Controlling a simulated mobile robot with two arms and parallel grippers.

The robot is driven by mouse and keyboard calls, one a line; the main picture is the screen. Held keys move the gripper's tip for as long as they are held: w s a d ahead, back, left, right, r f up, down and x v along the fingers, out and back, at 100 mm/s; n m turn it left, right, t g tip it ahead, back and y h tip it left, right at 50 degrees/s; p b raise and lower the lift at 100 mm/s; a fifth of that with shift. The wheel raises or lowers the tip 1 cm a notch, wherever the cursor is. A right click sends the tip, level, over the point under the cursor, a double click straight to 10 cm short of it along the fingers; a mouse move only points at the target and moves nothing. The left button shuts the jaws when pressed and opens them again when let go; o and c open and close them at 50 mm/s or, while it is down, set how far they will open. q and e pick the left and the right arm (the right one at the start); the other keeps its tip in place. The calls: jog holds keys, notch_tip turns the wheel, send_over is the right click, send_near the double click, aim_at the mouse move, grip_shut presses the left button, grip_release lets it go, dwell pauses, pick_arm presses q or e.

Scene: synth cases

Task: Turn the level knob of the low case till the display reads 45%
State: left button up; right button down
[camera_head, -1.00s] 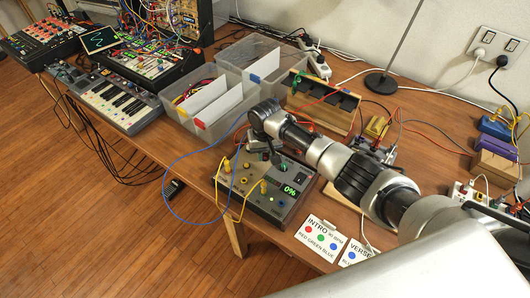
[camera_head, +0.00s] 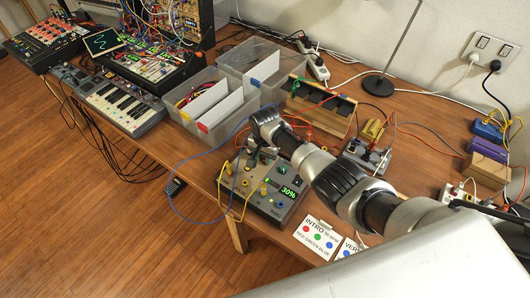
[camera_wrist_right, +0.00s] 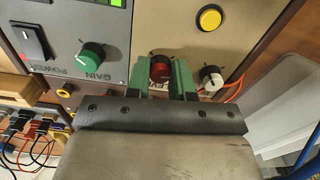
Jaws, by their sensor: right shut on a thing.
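In the right wrist view, the green fingers of my right gripper (camera_wrist_right: 163,76) are shut on a red knob (camera_wrist_right: 160,67). My left gripper is out of view.
Yellow cables (camera_head: 222,189) and a blue cable (camera_head: 179,212) hang around the case's left side. Printed cards (camera_head: 317,236) lie to its right. Clear bins (camera_head: 203,110) and a wooden rack (camera_head: 318,108) stand behind. A yellow button (camera_wrist_right: 209,18) is near the gripped knob.

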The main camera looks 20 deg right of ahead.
jog(key=m+p, duration=0.1)
jog(key=m, duration=0.1)
jog(key=shift+r+m, duration=0.1)
jog(key=shift+m, duration=0.3)
jog(key=shift+m+p, duration=0.3)
jog(key=shift+m, duration=1.5)
jog(key=c, duration=1)
grip_release()
jog(key=shift+d+r+p, duration=0.1)
jog(key=shift+r+p, duration=1.15)
jog(key=shift+r, duration=4.1)
